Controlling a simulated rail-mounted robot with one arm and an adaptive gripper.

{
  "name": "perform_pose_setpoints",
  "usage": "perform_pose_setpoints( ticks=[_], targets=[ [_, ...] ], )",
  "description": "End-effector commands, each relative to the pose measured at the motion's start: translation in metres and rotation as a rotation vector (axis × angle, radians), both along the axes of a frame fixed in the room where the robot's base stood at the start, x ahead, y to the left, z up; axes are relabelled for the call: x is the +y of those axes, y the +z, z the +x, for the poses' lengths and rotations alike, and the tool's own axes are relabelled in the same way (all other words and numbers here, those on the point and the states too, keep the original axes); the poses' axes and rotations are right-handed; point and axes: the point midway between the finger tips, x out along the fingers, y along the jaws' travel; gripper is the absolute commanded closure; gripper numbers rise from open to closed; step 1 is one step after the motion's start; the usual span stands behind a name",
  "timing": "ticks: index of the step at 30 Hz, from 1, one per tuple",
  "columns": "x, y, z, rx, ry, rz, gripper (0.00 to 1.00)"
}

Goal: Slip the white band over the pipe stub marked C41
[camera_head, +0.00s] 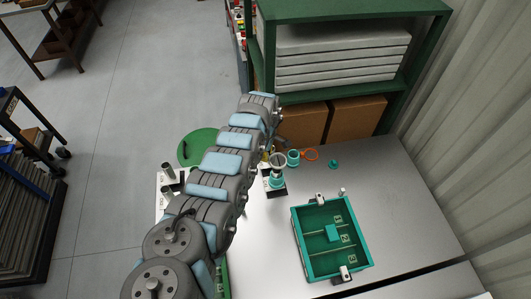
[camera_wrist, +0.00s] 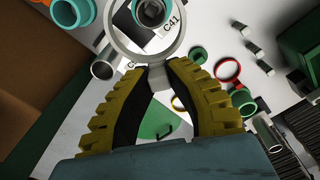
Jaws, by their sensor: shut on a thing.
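The white band (camera_wrist: 110,36) is a pale ring with a small tab. My gripper (camera_wrist: 157,75) has yellow ribbed fingers shut on that tab. Past the ring, the wrist view shows a teal and grey pipe stub (camera_wrist: 150,12), with a label reading C41 (camera_wrist: 172,26) beside it. The stub's top appears inside the ring's opening, nearer its upper side. In the head view the band (camera_head: 278,167) appears just above the teal stub (camera_head: 276,184), which stands on a dark base. I cannot tell whether the band is around the stub or only above it. My arm mostly hides the gripper there.
A teal ring piece (camera_head: 293,158), an orange ring (camera_head: 311,154) and a small teal part (camera_head: 333,164) lie close by. A green compartment tray (camera_head: 298,232) is clamped at the front. A green shelf (camera_head: 350,92) with brown boxes stands behind. The table's right side is clear.

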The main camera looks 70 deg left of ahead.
Motion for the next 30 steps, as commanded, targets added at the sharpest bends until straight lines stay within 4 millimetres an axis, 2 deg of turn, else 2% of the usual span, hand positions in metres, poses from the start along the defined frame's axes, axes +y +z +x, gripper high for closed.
perform_pose_setpoints(
  ticks=[8,30],
  targets=[
    [0.001,-0.008,-0.001,-0.001,0.009,0.001,1.00],
    [0.000,-0.052,-0.001,0.000,0.006,0.000,1.00]
  ],
)
